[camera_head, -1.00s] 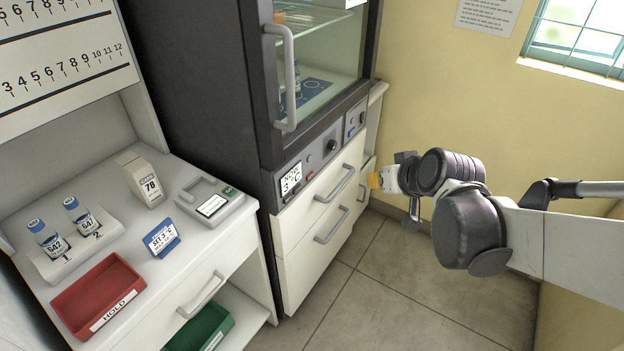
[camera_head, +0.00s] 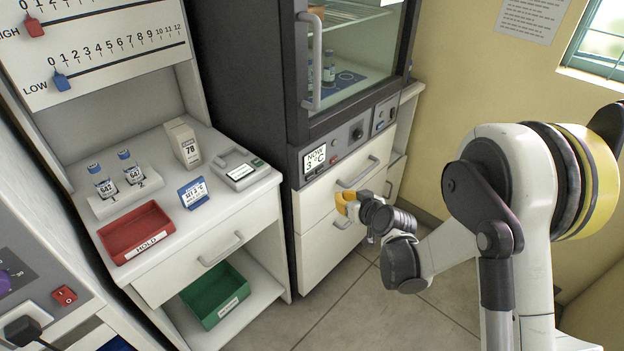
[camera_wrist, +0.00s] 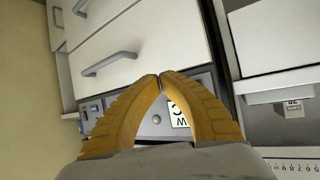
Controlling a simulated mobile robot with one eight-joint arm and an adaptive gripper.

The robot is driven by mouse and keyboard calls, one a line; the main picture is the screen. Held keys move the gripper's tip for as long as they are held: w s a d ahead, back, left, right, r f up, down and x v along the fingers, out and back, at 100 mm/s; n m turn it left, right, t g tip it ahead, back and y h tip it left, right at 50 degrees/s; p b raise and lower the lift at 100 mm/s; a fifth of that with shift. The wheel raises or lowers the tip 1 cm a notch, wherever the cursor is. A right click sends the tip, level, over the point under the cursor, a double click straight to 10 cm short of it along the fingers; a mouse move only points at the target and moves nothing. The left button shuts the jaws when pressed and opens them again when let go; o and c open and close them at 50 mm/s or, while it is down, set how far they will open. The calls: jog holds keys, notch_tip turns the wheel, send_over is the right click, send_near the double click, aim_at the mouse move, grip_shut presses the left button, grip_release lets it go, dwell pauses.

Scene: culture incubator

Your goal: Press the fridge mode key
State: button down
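The fridge (camera_head: 262,70) stands at the centre of the head view, its glass door closed. Its control strip carries a display (camera_head: 315,158) reading "NOW 3 °C", a small red key (camera_head: 335,158) beside it, a dark knob (camera_head: 357,133) and a separate right-hand panel (camera_head: 384,115). I cannot read which key is the mode key. My gripper (camera_head: 346,203), with yellow fingers, is in front of the drawers below the strip. In the wrist view its fingertips (camera_wrist: 160,76) meet with nothing between them. The fingers partly cover the display (camera_wrist: 178,115) there; the knob (camera_wrist: 156,119) shows between them.
Drawer handles (camera_head: 358,172) stick out below the strip. Left is a bench with a red HOLD tray (camera_head: 137,233), vials, a blue card (camera_head: 193,193) and a box marked 78 (camera_head: 183,143). A green tray (camera_head: 215,293) lies beneath. The floor (camera_head: 340,318) before the fridge is clear.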

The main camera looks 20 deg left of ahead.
aim_at(313, 178)
jog(key=shift+a, duration=0.1)
jog(key=shift+w+a, duration=0.55)
jog(key=shift+a, duration=0.8)
jog(key=shift+w+a, duration=0.6)
jog(key=shift+a, duration=0.7)
jog(key=shift+w+a, duration=0.55)
jog(key=shift+a, duration=0.8)
jog(key=shift+w+a, duration=0.15)
jog(key=shift+a, duration=0.2)
jog(key=shift+w+a, duration=0.15)
jog(key=shift+a, duration=0.2)
jog(key=shift+d, duration=0.1)
jog(key=shift+s+d, duration=0.3)
jog(key=shift+d, duration=0.3)
jog(key=shift+d, duration=0.1)
jog(key=shift+s+d, duration=0.3)
jog(key=shift+d, duration=0.45)
jog(key=shift+s+d, duration=0.35)
jog(key=shift+d, duration=0.4)
jog(key=shift+s+d, duration=0.3)
jog(key=shift+d, duration=0.45)
